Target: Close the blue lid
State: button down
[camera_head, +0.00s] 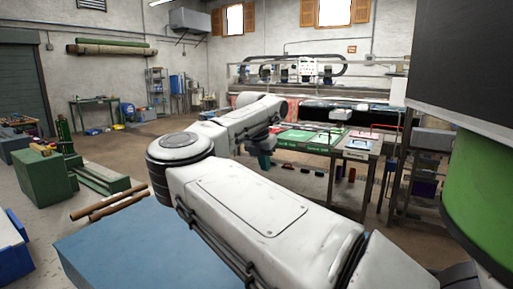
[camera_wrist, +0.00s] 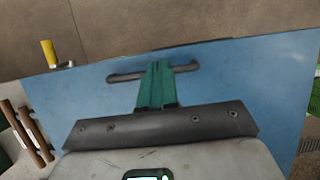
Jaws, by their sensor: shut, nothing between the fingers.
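A large flat blue lid (camera_wrist: 80,95) fills most of the wrist view. A dark bar handle (camera_wrist: 118,77) lies across it near its upper edge. My gripper (camera_wrist: 158,66) has its teal fingers shut and empty. They overlap the middle of the handle in the picture; whether they touch it I cannot tell. In the head view a flat blue surface (camera_head: 115,250) at the lower left looks like the same lid, partly covered by my arm. Teal finger parts (camera_head: 264,158) show under my wrist there. The lid's hinge and angle are not clear.
Brown rods (camera_head: 108,202) lie left of the blue surface, and rods (camera_wrist: 28,138) show in the wrist view, with a yellow-handled part (camera_wrist: 48,52) above them. A worktable with green mats (camera_head: 305,139) stands beyond my arm. A green crate (camera_head: 45,178) stands left. Floor between is open.

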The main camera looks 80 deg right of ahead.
jog(key=x, duration=0.2)
jog(key=b+x, duration=0.1)
jog(key=x, duration=0.2)
jog(key=b+x, duration=0.1)
jog(key=x, duration=0.1)
jog(key=shift+a+f, duration=0.25)
jog(key=shift+f, duration=0.25)
jog(key=shift+w+r, duration=0.1)
jog(key=shift+r, duration=0.4)
notch_tip(320, 180, up, 13)
jog(key=p, duration=0.1)
jog(key=shift+p, duration=0.35)
